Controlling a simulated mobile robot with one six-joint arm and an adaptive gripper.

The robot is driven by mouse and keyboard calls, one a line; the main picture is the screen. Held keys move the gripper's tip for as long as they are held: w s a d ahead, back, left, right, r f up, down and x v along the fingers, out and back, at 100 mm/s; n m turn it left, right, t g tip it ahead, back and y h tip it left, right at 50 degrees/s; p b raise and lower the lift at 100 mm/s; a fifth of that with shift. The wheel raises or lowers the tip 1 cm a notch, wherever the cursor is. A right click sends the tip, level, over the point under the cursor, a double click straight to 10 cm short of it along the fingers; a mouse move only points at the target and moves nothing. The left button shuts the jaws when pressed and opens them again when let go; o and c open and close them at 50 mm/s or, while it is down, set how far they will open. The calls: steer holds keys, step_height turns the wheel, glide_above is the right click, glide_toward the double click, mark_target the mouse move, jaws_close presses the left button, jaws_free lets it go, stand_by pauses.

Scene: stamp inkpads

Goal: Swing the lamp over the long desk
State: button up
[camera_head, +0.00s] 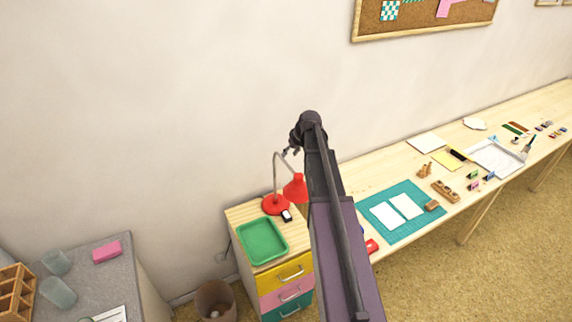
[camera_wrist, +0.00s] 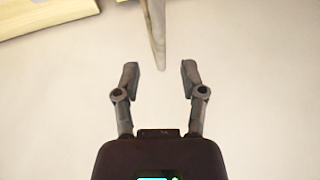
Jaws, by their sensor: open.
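The red lamp stands on a small wooden-topped drawer cabinet (camera_head: 240,213), with its round base (camera_head: 270,206) near the back. Its thin grey stem (camera_head: 275,172) rises and bends right, and its red shade (camera_head: 296,188) hangs low on the right side, by the cabinet's right part. The long desk (camera_head: 375,175) runs along the wall to the right. My gripper (camera_head: 290,152) is beside the upper bend of the stem. In the wrist view my gripper (camera_wrist: 160,78) is open and empty; a pale blurred rod (camera_wrist: 156,32), apparently the lamp's stem, lies just past the fingertips.
A green tray (camera_head: 262,240) and a small dark-and-white item (camera_head: 286,215) lie on the cabinet. A teal cutting mat (camera_head: 385,233) with white cards is on the desk's near end. My arm hides the gap between cabinet and desk. A grey counter (camera_head: 90,262) stands left.

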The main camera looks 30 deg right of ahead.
mark_target(285, 161)
steer(key=shift+b+x, duration=1.7)
steer(key=shift+x, duration=0.45)
jaws_close()
